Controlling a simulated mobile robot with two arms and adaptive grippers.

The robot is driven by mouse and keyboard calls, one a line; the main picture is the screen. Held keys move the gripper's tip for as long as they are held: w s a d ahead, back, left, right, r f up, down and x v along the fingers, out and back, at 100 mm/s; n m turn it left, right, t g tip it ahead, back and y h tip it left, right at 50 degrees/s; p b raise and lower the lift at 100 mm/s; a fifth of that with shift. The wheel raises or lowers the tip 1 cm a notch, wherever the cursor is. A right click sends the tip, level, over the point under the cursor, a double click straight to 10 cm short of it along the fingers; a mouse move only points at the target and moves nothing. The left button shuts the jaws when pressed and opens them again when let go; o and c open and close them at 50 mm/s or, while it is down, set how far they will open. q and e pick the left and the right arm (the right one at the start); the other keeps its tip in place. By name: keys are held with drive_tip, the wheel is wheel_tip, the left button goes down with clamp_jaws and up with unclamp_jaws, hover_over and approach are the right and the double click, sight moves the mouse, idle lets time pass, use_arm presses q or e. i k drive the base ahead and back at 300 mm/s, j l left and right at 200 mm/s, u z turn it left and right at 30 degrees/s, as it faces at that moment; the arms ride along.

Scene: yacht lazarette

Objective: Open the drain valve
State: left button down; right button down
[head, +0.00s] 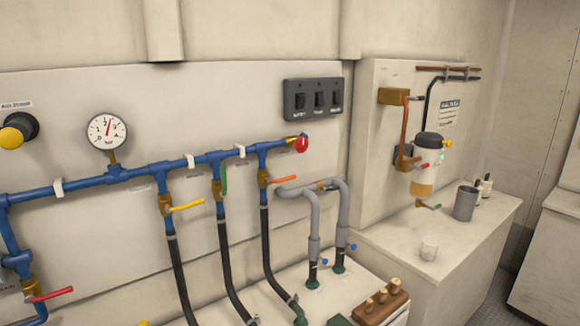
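Neither of my grippers is in view. No label that I can read names the drain valve. A white filter canister (427,160) with a black cap and an amber bowl (422,189) hangs on the right panel. On the blue pipe (120,177) are valves with a red lever (50,295), a yellow lever (187,205), a green lever (224,178) and an orange lever (284,179). The green lever lies along its pipe; the yellow and orange ones stick out sideways.
A grey cup (465,203), a white cup (429,247) and small bottles (485,186) stand on the right counter (400,242). A wooden block with plugs (379,304) lies at the bottom. A gauge (107,131) and a switch panel (313,98) are on the wall.

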sight(30, 299)
drive_tip(key=u, duration=1.45)
drive_tip(key=k+j+z, duration=0.1)
drive_tip(key=j, duration=0.3)
drive_tip(key=k+j, duration=0.1)
drive_tip(key=j, duration=0.35)
drive_tip(key=k+j+z, duration=0.15)
drive_tip(key=j, duration=0.25)
drive_tip(key=k+j, duration=0.1)
drive_tip(key=j, duration=0.3)
drive_tip(key=j+z, duration=0.05)
